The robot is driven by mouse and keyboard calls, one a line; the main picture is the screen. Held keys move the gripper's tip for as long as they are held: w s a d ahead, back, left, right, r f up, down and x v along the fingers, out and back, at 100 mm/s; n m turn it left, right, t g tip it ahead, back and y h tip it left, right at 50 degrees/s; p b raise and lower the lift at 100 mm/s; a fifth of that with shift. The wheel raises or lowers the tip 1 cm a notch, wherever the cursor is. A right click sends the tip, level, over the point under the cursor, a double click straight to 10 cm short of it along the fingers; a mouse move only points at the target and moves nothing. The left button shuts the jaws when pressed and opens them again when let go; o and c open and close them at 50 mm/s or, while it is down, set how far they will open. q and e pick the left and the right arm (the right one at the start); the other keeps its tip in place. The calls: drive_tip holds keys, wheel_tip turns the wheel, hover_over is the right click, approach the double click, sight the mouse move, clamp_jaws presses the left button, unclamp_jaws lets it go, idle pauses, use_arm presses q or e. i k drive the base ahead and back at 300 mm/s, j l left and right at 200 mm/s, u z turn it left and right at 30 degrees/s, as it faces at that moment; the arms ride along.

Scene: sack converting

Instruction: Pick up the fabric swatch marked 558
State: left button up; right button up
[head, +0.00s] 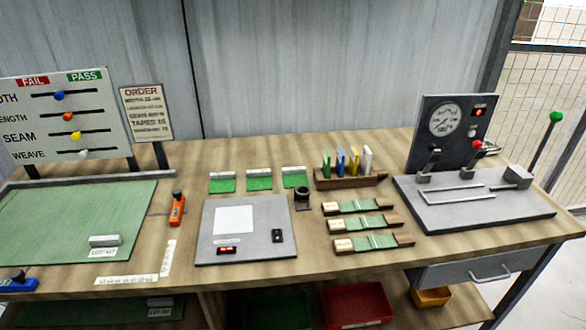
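Three small green pieces with pale bars along their backs lie in a row at the back of the bench: left piece (222,185), middle piece (259,183) and right piece (295,181). They look like fabric swatches, but I cannot read a number on any of them. A large green sheet (70,215) lies at the left, with a pale block (105,240) and a small label on it. The label is too small to read. I cannot tell which thing is marked 558. Neither of my grippers is in view.
A grey plate device (213,247) stands mid-bench, with wooden holders (372,243) right of it. A wooden rack (350,180) holds coloured tags. A gauge machine (470,207) fills the right end. An orange tool (177,210) and blue tool (18,283) lie left.

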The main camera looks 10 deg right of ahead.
sight(258, 179)
drive_tip(key=i+j, duration=0.1)
drive_tip(key=j, duration=0.4)
drive_tip(key=i+j, duration=0.1)
drive_tip(key=j, duration=0.9)
drive_tip(key=z, duration=1.65)
drive_tip(key=i+j, duration=0.05)
